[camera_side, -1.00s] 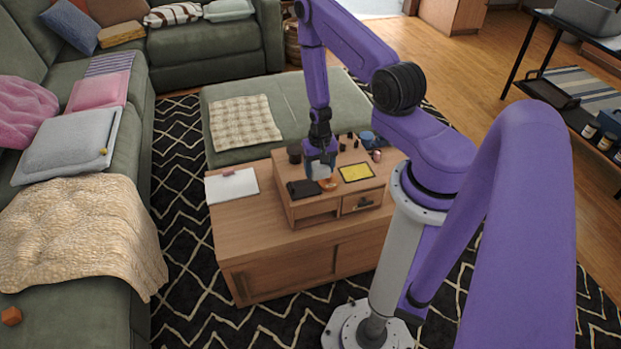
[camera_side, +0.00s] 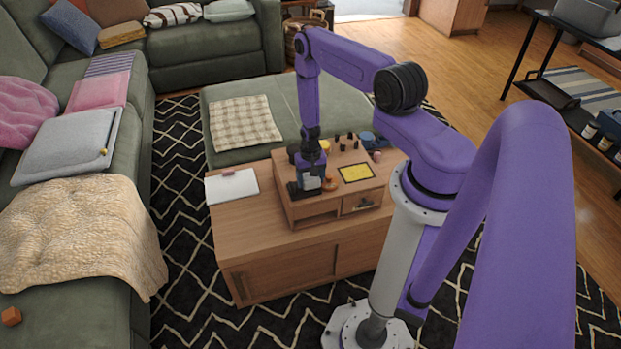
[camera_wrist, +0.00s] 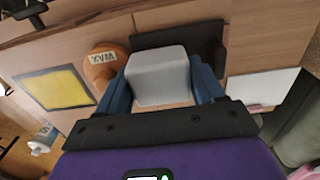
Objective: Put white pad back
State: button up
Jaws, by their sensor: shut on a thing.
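The white pad (camera_wrist: 160,76) is a pale rounded block held between the two blue fingers of my gripper (camera_wrist: 160,88) in the wrist view. In the side view my gripper (camera_side: 311,184) is low over the front left of the wooden desk organizer, with the pad's pale face showing. A flat black case (camera_wrist: 208,42) lies just beyond the pad in the wrist view; it also shows in the side view (camera_side: 293,190), partly hidden by my gripper. I cannot tell whether the pad touches it.
An orange tin marked WAX (camera_wrist: 103,65) stands close beside the left finger. A yellow sheet in a dark frame (camera_side: 356,173) lies to the right on the organizer (camera_side: 325,208). Several small dark items stand behind. A white clipboard (camera_side: 232,186) lies on the cabinet at left.

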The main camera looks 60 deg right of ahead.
jog(key=shift+f, duration=0.6)
jog(key=o, duration=0.7)
